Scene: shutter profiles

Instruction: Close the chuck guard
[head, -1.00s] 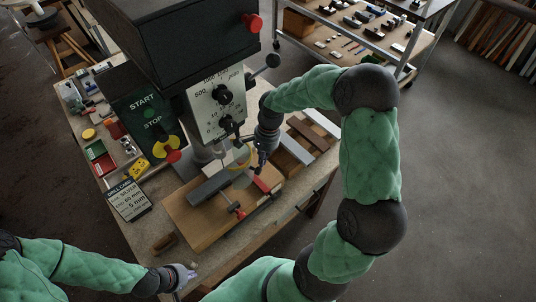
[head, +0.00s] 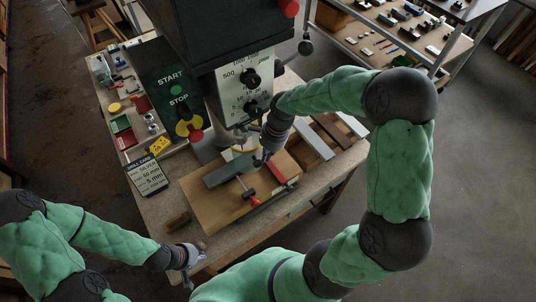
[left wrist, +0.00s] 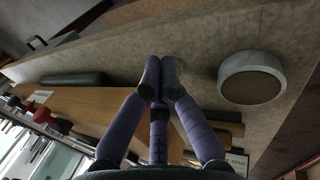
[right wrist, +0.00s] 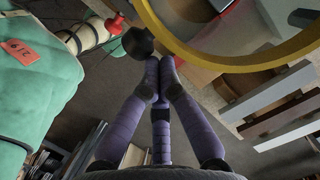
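The chuck guard (right wrist: 235,65) shows in the right wrist view as a clear piece with a thick yellow rim across the top. In the head view only part of its yellow edge shows under the drill head, partly behind my right gripper (head: 262,160). My right gripper is beside the guard, its fingertips together and empty just below the rim in its wrist view. A black ball knob (right wrist: 138,42) lies just past the fingertips; I cannot tell whether they touch it. My left gripper (head: 190,268) is at the bench's front edge, fingertips together and empty, away from the guard.
The drill press front panel (head: 247,88) stands above the guard. A wooden board (head: 215,205) with a grey bar and red-handled clamps lies below. A start/stop panel (head: 172,92) and drill card (head: 147,175) stand left. Metal and wood strips (head: 315,140) lie right.

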